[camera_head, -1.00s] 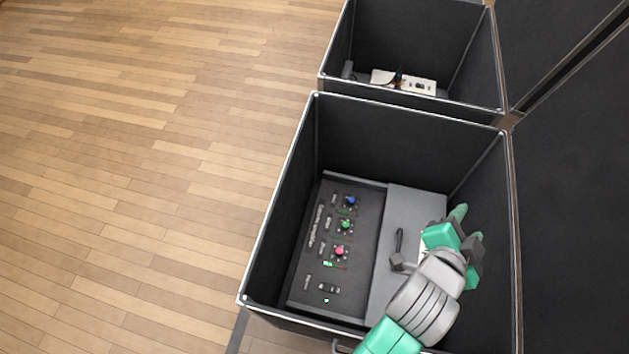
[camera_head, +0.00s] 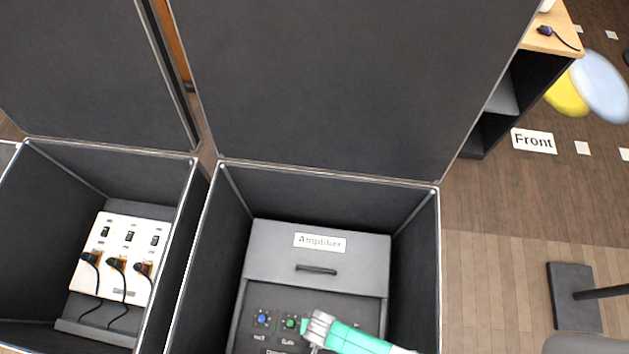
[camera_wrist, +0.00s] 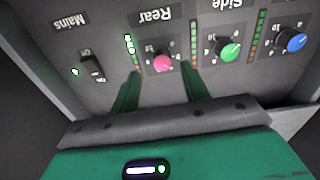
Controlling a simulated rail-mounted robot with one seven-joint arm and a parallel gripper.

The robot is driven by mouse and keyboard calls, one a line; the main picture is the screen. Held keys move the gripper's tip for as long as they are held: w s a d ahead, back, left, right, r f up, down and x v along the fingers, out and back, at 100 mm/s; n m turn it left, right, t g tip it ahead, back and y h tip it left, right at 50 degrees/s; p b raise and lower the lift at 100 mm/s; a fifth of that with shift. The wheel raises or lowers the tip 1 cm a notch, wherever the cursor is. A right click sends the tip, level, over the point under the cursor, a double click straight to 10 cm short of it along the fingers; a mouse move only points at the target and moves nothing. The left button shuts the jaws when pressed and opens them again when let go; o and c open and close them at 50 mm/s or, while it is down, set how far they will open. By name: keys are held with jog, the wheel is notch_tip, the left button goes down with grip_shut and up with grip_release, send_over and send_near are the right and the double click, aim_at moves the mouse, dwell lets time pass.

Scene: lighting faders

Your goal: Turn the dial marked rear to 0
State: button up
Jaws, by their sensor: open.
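The pink dial (camera_wrist: 163,63) under the label "Rear" (camera_wrist: 154,16) sits on the dark amplifier panel in the wrist view, where the lettering is upside down. My gripper (camera_wrist: 161,80) is open, with one green finger on each side of the pink dial. I cannot tell whether the fingers touch it, and its pointer setting is too small to read. In the head view, my gripper (camera_head: 316,328) hides the pink dial on the amplifier (camera_head: 266,262).
The green dial (camera_wrist: 229,50) marked "Side" and a blue dial (camera_wrist: 291,40) lie to the right in the wrist view. The mains switch (camera_wrist: 93,68) is at left. The amplifier sits inside a black case (camera_head: 428,262) with raised walls. A white power strip (camera_head: 106,235) lies in another case.

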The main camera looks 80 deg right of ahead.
notch_tip(320, 180, down, 4)
jog(key=shift+w+r+b, duration=0.1)
jog(key=shift+b, duration=0.55)
jog(key=c, duration=1)
jog(key=shift+r+n, duration=0.1)
jog(key=shift+n, duration=0.2)
